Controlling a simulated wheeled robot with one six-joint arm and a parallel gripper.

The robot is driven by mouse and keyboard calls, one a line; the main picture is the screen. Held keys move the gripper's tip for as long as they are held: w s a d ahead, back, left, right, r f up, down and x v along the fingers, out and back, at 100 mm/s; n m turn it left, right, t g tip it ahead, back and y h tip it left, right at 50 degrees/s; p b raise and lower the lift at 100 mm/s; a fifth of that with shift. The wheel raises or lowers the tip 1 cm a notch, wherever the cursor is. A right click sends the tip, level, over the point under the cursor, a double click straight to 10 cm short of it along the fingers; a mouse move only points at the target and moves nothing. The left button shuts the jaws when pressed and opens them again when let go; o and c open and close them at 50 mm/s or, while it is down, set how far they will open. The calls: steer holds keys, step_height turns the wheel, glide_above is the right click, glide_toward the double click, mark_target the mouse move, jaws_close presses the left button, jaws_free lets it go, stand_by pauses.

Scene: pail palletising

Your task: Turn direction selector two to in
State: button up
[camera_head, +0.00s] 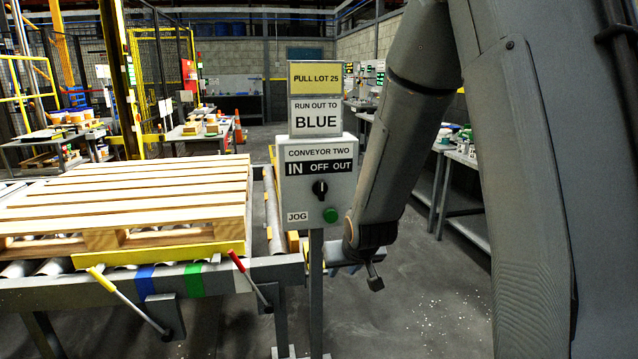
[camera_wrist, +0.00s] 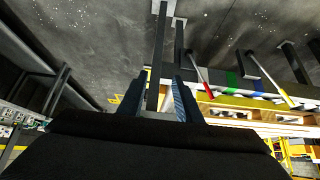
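The conveyor two control box (camera_head: 318,170) stands on a grey post, with IN, OFF and OUT printed left to right. Its black direction selector knob (camera_head: 320,188) sits below OFF and looks roughly upright, in line with OFF. A green jog button (camera_head: 330,215) is below it. My gripper (camera_head: 374,280) hangs low to the right of the post, below the box and apart from the knob. In the wrist view its two fingers (camera_wrist: 162,88) stand apart with nothing seen between them, so it is open. The knob cannot be made out in the wrist view.
A wooden pallet (camera_head: 130,200) lies on the roller conveyor at left. Yellow-handled (camera_head: 102,280) and red-handled (camera_head: 237,261) levers stick out at its front. Signs above the box read PULL LOT 25 and RUN OUT TO BLUE (camera_head: 316,116).

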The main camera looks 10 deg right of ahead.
steer(key=w+r+t+p, duration=0.4)
steer(key=w+r+t, duration=0.1)
steer(key=w, duration=0.7)
steer(key=t+p, duration=0.4)
steer(key=t, duration=0.2)
glide_toward(322, 190)
steer(key=w, duration=0.1)
steer(key=shift+w+r+p, duration=0.1)
steer(key=shift+w+p, duration=0.9)
steer(key=shift+w, duration=2.85)
jaws_close()
